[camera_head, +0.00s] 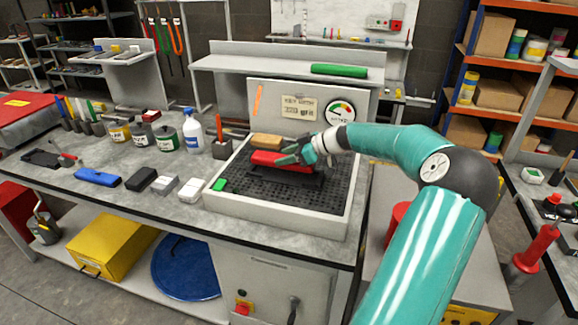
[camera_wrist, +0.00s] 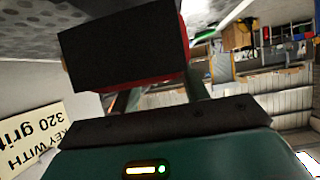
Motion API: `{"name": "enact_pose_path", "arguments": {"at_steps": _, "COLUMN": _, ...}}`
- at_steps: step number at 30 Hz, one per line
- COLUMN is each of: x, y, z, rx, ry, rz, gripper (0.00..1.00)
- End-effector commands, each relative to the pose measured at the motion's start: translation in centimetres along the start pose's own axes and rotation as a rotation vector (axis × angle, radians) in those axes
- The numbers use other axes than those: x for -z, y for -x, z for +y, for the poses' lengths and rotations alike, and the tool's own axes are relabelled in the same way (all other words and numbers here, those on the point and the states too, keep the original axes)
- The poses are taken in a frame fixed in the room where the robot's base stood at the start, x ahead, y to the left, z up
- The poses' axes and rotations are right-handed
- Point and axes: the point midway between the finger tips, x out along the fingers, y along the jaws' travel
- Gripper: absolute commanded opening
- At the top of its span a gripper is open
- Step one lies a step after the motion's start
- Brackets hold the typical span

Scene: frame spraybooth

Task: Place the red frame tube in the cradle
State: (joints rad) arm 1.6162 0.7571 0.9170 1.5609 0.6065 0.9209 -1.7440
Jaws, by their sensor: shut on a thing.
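The red frame tube (camera_head: 268,159) lies roughly level over the dark grated bed of the spray booth in the head view. My gripper (camera_head: 290,157) reaches in from the right and is shut on the tube, covering part of it. A dark cradle (camera_head: 303,182) shows just below the tube on the grate. I cannot tell whether the tube touches it.
A tan block (camera_head: 266,140) lies behind the tube, and a green block (camera_head: 219,185) sits at the booth's left rim. A green tube (camera_head: 339,70) rests on the shelf above. Cans and a spray bottle (camera_head: 192,133) stand left. The grate's right side is free.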

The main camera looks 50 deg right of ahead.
Motion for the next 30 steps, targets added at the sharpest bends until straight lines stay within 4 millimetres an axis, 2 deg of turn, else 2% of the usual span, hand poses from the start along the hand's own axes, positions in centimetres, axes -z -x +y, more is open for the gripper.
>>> {"name": "enact_pose_path", "arguments": {"at_steps": 3, "x": -1.1, "y": 0.0, "z": 0.6, "rx": -0.001, "ry": -0.001, "rz": 0.0, "gripper": 0.17}}
{"name": "enact_pose_path", "arguments": {"at_steps": 9, "x": -3.5, "y": -1.4, "z": 0.6, "rx": 0.0, "ry": -0.002, "rz": 0.001, "gripper": 0.17}}
{"name": "enact_pose_path", "arguments": {"at_steps": 15, "x": -3.7, "y": -1.5, "z": 0.6, "rx": -0.002, "ry": 0.001, "rz": -0.001, "gripper": 0.17}}
{"name": "enact_pose_path", "arguments": {"at_steps": 16, "x": -3.7, "y": -1.5, "z": 0.6, "rx": -0.002, "ry": 0.001, "rz": -0.001, "gripper": 0.49}}
{"name": "enact_pose_path", "arguments": {"at_steps": 19, "x": -3.7, "y": -1.5, "z": 0.6, "rx": -0.002, "ry": 0.0, "rz": -0.001, "gripper": 0.67}}
{"name": "enact_pose_path", "arguments": {"at_steps": 30, "x": -3.7, "y": -0.9, "z": 0.6, "rx": -0.002, "ry": 0.0, "rz": -0.001, "gripper": 0.67}}
